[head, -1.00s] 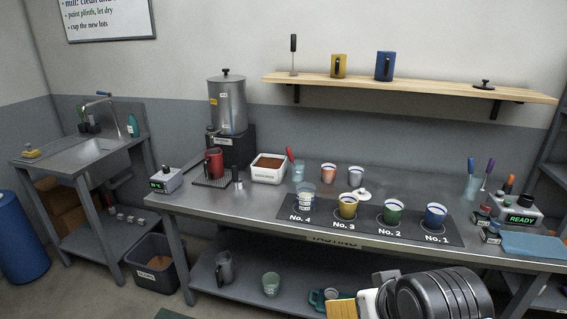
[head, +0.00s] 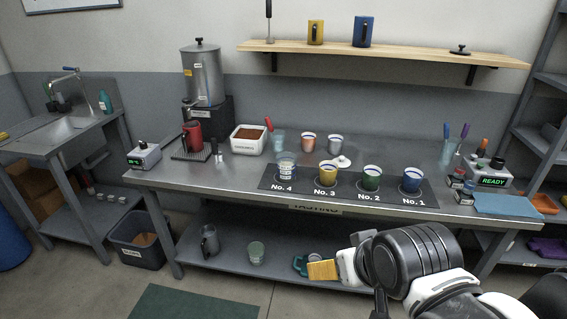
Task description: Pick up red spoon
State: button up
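The red spoon (head: 268,129) shows as a red handle leaning up and to the left out of a clear glass (head: 279,143). The glass stands toward the back of the steel table, right of a white box of brown grounds. The spoon's lower end is hard to make out inside the glass. My gripper (head: 335,269) is at the lower right, in front of the table and well short of the spoon. A yellow block-like piece shows at its end; I cannot tell whether it is part of the gripper. Its fingers are not clear.
Yellow, green and blue cups stand on a numbered dark mat (head: 347,190), with a striped glass at No. 4. Two cups (head: 308,142) stand right of the spoon's glass. The white box (head: 249,147) is left of it. A wooden shelf (head: 390,53) hangs above.

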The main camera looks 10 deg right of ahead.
aim_at(268, 120)
jog(key=i+j+z, duration=0.1)
jog(key=i, duration=0.45)
jog(key=i+j+z, duration=0.1)
jog(key=i+j, duration=0.2)
jog(key=i, duration=0.25)
jog(key=i+j, duration=0.25)
jog(key=i, duration=0.25)
jog(key=i+j+z, duration=0.15)
jog(key=i, duration=0.4)
jog(key=j, duration=0.1)
